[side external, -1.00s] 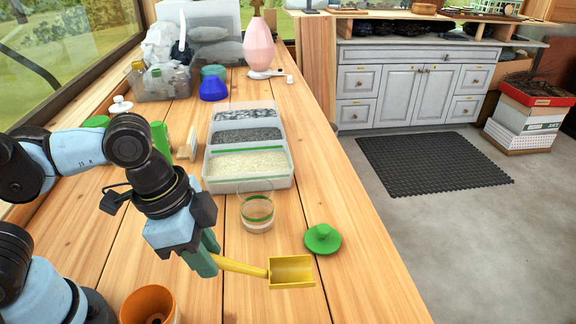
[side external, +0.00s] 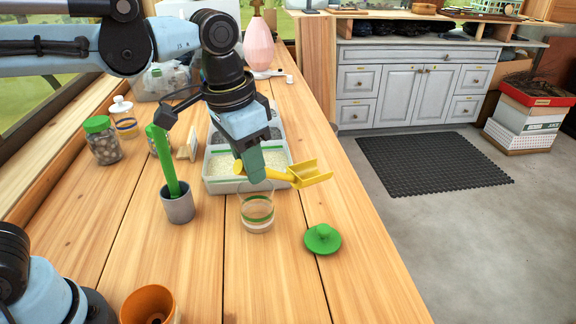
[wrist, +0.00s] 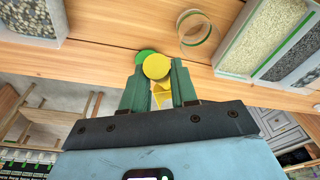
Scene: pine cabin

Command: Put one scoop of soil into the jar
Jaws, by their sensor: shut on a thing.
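My gripper (side external: 254,168) is shut on the handle of a yellow scoop (side external: 312,175). The scoop's bowl points right in the side view, and no soil shows in it. In the wrist view my gripper (wrist: 158,88) has the yellow handle end (wrist: 156,66) between its fingers. The clear glass jar (side external: 257,213) stands upright and open below the gripper, with a green band and a pale layer low inside. The jar (wrist: 196,35) also shows in the wrist view. The compartment tray (side external: 206,180) behind it holds cream grains in front and dark grey material behind, partly hidden by my gripper.
A green knobbed lid (side external: 322,239) lies right of the jar. A grey cup (side external: 178,208) with a green tool in it stands to the left, near a green-lidded pebble jar (side external: 102,145). An orange pot (side external: 149,306) stands at the front. The front right of the bench is clear.

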